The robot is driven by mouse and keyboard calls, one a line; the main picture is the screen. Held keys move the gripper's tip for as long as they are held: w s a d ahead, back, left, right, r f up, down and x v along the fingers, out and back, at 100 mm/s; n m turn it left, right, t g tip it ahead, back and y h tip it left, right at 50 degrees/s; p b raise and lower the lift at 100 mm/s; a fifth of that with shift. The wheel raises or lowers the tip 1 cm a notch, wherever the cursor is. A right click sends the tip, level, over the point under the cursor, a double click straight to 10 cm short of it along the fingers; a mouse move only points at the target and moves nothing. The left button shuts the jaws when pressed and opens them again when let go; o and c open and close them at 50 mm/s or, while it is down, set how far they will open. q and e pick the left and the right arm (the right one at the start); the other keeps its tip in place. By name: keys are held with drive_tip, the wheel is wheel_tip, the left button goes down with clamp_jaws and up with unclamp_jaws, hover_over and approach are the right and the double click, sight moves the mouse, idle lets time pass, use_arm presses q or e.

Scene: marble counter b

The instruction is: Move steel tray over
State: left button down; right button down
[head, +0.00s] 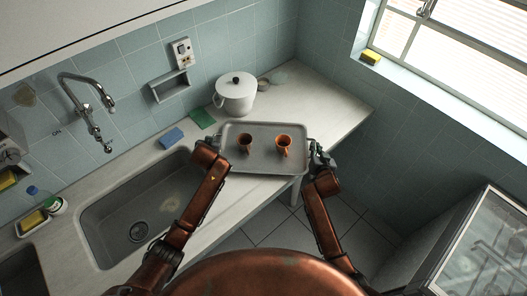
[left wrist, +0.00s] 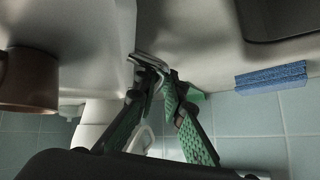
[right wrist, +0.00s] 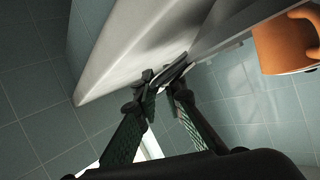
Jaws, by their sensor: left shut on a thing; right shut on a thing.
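The steel tray (head: 262,161) is a grey rectangle at the counter's right part in the head view. One mug shows in the left wrist view (left wrist: 30,82) and one in the right wrist view (right wrist: 283,45). I cannot tell whether the tray touches the counter.
A white lidded pot (head: 235,95) stands just behind the tray. A green cloth or sponge (head: 202,118) and a blue sponge (head: 171,138) lie to its left, near the sink (head: 140,215).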

use_arm(q)
drive_tip(key=shift+f+b, duration=0.4)
drive_tip(key=shift+f, duration=0.2)
use_arm(e)
drive_tip(key=shift+f, duration=0.55)
use_arm(q)
drive_tip(key=c, duration=2)
unclamp_jaws()
use_arm(e)
drive_tip(key=c, duration=2)
unclamp_jaws()
use_arm(q)
drive_tip(key=shift+s, duration=0.1)
use_arm(e)
drive_tip(key=shift+s, duration=0.1)
use_arm(q)
drive_tip(key=v, duration=1.2)
use_arm(e)
drive_tip(key=v, duration=1.2)
